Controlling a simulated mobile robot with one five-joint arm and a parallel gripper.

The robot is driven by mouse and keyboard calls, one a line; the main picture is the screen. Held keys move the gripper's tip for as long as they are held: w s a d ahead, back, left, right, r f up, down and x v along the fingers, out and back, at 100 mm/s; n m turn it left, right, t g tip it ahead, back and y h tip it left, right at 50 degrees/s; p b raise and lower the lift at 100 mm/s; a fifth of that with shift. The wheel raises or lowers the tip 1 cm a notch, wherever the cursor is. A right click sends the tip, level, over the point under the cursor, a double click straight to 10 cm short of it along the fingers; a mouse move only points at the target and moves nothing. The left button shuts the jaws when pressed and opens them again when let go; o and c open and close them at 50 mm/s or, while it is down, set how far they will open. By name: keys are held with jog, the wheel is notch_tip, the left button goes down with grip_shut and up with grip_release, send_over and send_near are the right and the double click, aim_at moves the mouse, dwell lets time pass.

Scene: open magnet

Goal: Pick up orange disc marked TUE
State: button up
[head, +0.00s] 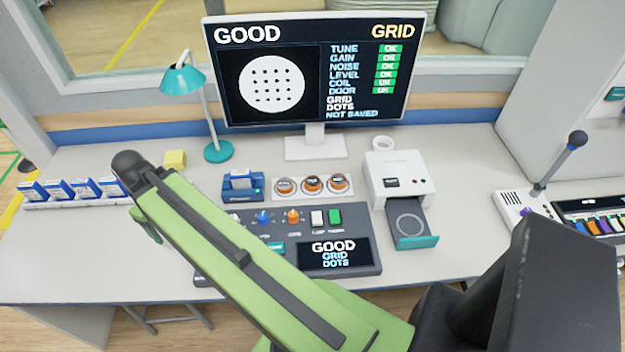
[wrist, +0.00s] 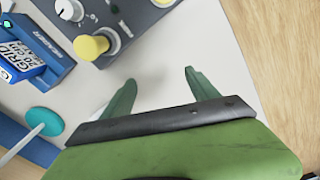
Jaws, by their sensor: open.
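Three orange discs with pale, marked tops (head: 313,184) sit in a row on a white strip behind the control console. Their marks are too small to read, so I cannot tell which one says TUE. My gripper shows in the wrist view (wrist: 160,80) with its two green fingers apart and nothing between them, above bare white desk. In the head view my green arm reaches to the left, and the fingers are mostly hidden at its far end. The gripper is well left of the discs, and no disc shows in the wrist view.
A blue card reader (head: 243,186) stands left of the discs, and a white device with an open drawer (head: 414,224) stands right. The console (head: 352,218) lies in front, partly behind my arm. A teal lamp (head: 218,151) and a yellow block (head: 175,160) stand back left.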

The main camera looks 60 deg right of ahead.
jog(key=shift+o, duration=0.5)
jog(key=s+d+r+n+p, duration=0.1)
jog(key=d+r, duration=0.1)
jog(key=d, duration=0.6)
jog(key=s+d+r+n+p, duration=0.1)
jog(key=d+n, duration=0.1)
jog(key=d, duration=0.5)
jog(key=shift+s+d+r+n, duration=0.3)
jog(key=shift+d+r, duration=0.1)
notch_tip(320, 180, up, 5)
jog(key=n+p, duration=0.6)
jog(key=n, duration=0.3)
send_over(314, 179)
jog(key=f+b, duration=1.2)
jog(key=b, duration=0.1)
jog(key=shift+s+a+f, duration=0.1)
jog(key=shift+a+f, duration=0.15)
notch_tip(314, 179, down, 5)
jog(key=b, duration=0.5)
jog(key=shift+d+f, duration=0.15)
jog(key=shift+r, duration=0.2)
jog(key=shift+c, duration=0.3)
jog(key=c, duration=1.4)
